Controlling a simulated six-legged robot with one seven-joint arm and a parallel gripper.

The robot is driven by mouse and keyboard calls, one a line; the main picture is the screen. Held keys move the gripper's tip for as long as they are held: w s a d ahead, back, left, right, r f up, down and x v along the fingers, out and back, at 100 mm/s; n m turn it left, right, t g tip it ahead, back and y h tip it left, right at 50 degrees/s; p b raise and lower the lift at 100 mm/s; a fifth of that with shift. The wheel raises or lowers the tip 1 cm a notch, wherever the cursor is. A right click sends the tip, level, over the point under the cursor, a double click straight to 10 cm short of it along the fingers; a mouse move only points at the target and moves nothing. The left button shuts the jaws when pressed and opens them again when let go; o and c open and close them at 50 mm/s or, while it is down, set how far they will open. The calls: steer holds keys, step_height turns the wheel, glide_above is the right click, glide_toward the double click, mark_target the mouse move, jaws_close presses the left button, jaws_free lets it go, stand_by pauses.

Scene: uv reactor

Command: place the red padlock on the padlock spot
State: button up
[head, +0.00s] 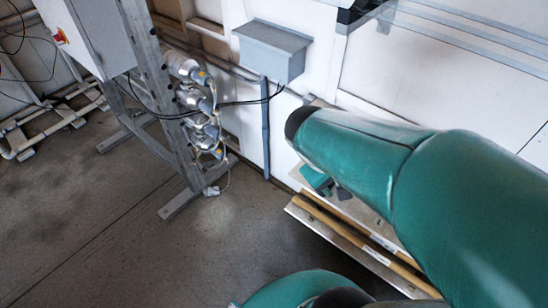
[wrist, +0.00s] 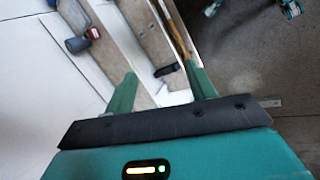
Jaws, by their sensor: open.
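My gripper (wrist: 160,72) is open in the wrist view, with its two green fingers apart above a bench of planks. No padlock is clearly recognisable. A small dark red part (wrist: 92,33) shows at the upper left, beside a blue-grey piece (wrist: 77,45); I cannot tell whether it is the red padlock. A black object (wrist: 166,70) lies on the bench, seen between the fingers and apart from them. A white patch (wrist: 175,97) shows below it; I cannot tell whether it is the padlock spot. In the head view my arm hides most of the bench.
In the head view the bench edge (head: 335,236) with long wooden bars (head: 350,234) runs along the white wall. A grey wall box (head: 272,50) and a metal frame (head: 165,90) with several canisters stand left of it. The floor (head: 110,230) at lower left is clear.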

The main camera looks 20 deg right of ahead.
steer(key=a+r+t+y, duration=0.2)
steer(key=a+r+t, duration=0.1)
steer(key=a, duration=0.4)
steer(key=w+a+r+m+t+y, duration=0.1)
steer(key=a+r+t+y, duration=0.1)
steer(key=a+r, duration=0.4)
steer(key=shift+w+a+r+t+y, duration=0.3)
steer(key=shift+a+t+y, duration=0.1)
steer(key=shift+a+y, duration=0.3)
steer(key=shift+d, duration=0.1)
steer(key=shift+c, duration=0.5)
